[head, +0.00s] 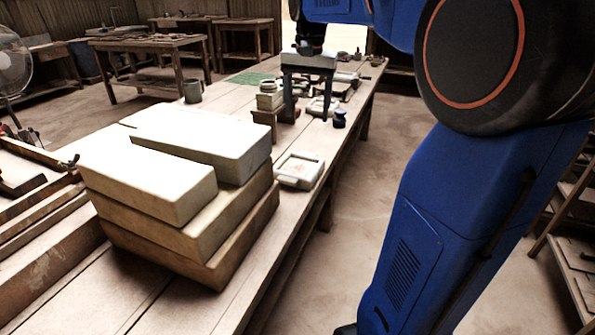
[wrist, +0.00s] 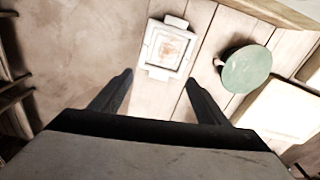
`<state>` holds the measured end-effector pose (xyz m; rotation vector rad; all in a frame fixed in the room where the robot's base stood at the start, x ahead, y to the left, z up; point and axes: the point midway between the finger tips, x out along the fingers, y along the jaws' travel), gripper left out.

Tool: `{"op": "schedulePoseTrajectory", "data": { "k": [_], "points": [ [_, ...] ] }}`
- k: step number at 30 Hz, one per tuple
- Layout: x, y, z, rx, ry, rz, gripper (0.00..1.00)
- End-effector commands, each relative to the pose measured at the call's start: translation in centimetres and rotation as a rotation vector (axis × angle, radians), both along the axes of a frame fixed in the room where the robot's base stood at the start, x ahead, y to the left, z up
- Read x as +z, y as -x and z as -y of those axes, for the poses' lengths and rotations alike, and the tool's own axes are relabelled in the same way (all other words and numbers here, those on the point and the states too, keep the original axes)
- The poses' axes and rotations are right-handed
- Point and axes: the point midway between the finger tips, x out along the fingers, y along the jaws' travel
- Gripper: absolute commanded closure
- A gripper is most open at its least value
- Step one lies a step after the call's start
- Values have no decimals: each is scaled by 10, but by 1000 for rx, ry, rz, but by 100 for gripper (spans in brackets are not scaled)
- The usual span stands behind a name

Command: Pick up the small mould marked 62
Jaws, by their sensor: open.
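A small pale mould (wrist: 168,48) with a square recess and a faint reddish mark lies ahead of my gripper in the wrist view, near the table edge. I cannot read a number on it. A similar pale mould (head: 300,170) lies beside the block stack in the head view; I cannot be sure that it is the same one. My gripper (wrist: 158,85) is open and empty, its two dark fingers apart with bare planks between them. In the head view my gripper (head: 308,108) hangs over the far part of the table, fingers down.
A stack of large pale blocks (head: 170,190) fills the near table. A mug (head: 193,92) and a small dark pot (head: 340,119) stand farther back. A round green-topped object (wrist: 247,70) is right of the mould in the wrist view. Open floor (head: 345,230) lies right of the table.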

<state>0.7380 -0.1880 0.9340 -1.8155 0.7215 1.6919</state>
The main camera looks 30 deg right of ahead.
Motion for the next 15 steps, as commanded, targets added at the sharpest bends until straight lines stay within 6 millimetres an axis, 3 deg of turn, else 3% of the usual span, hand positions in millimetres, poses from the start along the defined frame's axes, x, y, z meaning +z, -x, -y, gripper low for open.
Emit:
{"op": "schedulePoseTrajectory", "data": {
  "k": [1,6,11,15],
  "points": [
    [2,-13,10,-34,-4,-14,31],
    [7,-37,30,-117,-17,-48,31],
    [7,-46,38,-150,-21,-63,31],
    [-7,-47,39,-154,-22,-65,31]
  ]
}}
